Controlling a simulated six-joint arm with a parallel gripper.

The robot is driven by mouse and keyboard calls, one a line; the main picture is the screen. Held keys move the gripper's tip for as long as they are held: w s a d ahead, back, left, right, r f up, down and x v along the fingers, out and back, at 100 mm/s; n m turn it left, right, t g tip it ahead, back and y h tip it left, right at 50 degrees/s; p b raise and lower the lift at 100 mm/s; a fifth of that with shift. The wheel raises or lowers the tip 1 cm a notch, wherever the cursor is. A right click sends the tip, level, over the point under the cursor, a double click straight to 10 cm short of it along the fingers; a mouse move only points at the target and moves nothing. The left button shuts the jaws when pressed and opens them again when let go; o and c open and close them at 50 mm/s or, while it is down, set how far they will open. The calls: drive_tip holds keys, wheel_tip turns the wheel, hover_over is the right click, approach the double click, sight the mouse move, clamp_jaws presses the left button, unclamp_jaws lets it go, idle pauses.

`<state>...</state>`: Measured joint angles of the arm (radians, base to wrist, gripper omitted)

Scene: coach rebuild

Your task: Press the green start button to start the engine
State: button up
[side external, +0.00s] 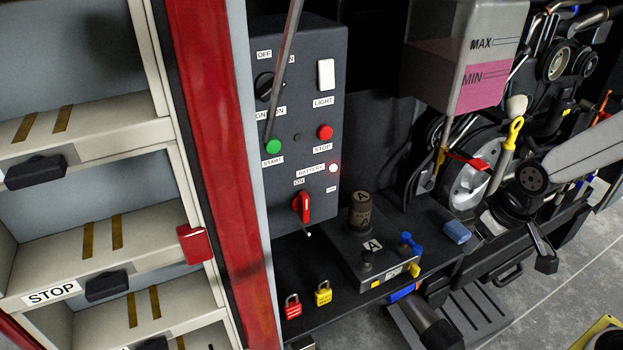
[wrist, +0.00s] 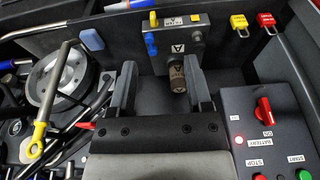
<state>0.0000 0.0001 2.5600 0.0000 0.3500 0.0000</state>
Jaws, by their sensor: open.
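The green start button (side external: 273,146) is on the dark grey control panel (side external: 322,225), above its START label, in the side external view. In the wrist view the green button (wrist: 304,174) is at the bottom right corner, partly cut off. The red stop button (side external: 325,132) is to its right in the side external view. My gripper (wrist: 160,75) shows in the wrist view with its two fingers apart and nothing held between them. The green button lies to the lower right of the fingers, apart from them.
A thin grey rod (side external: 285,65) crosses the panel, its lower end close to the green button. A red battery switch (side external: 302,207) is lower on the panel. Red (side external: 293,307) and yellow (side external: 323,293) padlocks lie below. A dipstick with yellow handle (wrist: 38,138) is at left.

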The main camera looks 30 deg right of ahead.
clamp_jaws()
idle(1.5)
